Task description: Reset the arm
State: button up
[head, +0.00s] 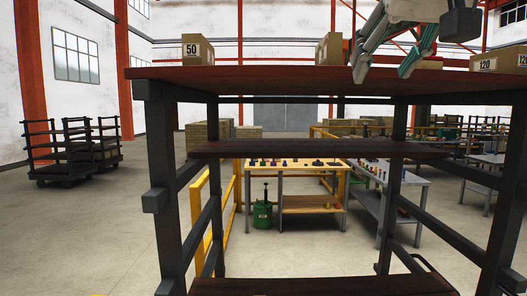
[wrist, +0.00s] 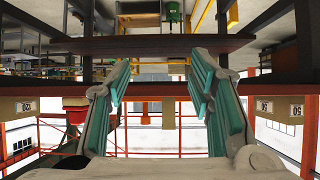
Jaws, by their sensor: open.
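My gripper (head: 383,70) is at the upper right of the head view, near the front edge of the dark red top board (head: 250,75). It is open, with its two teal-padded fingers apart and nothing between them. In the wrist view, which is upside down, the spread fingers of my gripper (wrist: 160,70) frame the shelf edge. A tan box (head: 330,50) stands on the board just left of my gripper. The upper part of my arm is cut off by the picture's top edge.
A box marked 50 (head: 192,52) stands on the board's left, and a box marked 120 (head: 484,62) on its right. The rack has a lower shelf (head: 310,149). Behind are a workbench (head: 310,200), a green canister (head: 262,215) and yellow rails (head: 197,215).

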jog(key=s+d+f+g, duration=0.1)
jog(key=s+f+g, duration=0.2)
jog(key=f, duration=1.4)
jog(key=s+d+f+g+b, duration=0.1)
jog(key=s+f+g, duration=0.1)
jog(key=s+f, duration=0.7)
notch_tip(320, 180, down, 9)
jog(key=shift+s+r+g, duration=0.15)
jog(key=shift+r+g, duration=0.05)
jog(key=shift+g, duration=0.2)
